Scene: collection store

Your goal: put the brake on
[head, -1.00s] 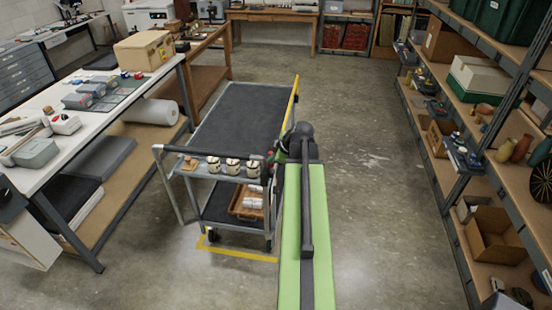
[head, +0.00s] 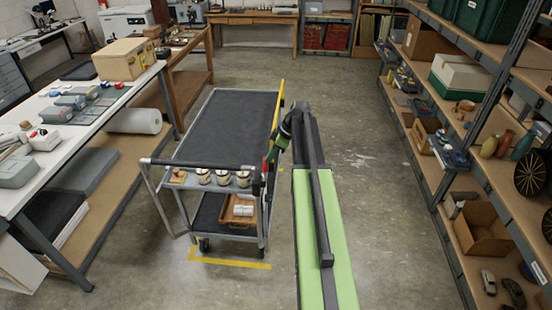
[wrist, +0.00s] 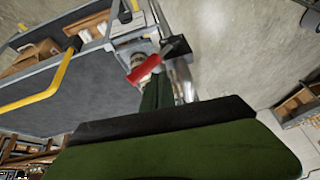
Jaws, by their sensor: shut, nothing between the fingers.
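The cart (head: 228,127) stands on the floor in the head view, with a grey top deck and a push bar at its near end. In the wrist view a red grip (wrist: 143,68), which looks like the brake lever, sits at the cart's corner beside a metal post. My gripper (head: 272,153) is at the cart's right side, near the push-bar end. In the wrist view my green gripper (wrist: 158,90) is shut and empty, its tips close to the red grip. I cannot tell whether they touch.
Several cups (head: 223,178) stand on the cart's near shelf, and a wooden tray (head: 236,212) sits below. Yellow floor tape (head: 232,263) marks the near end. A worktable (head: 75,125) stands left and loaded shelving (head: 485,170) right.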

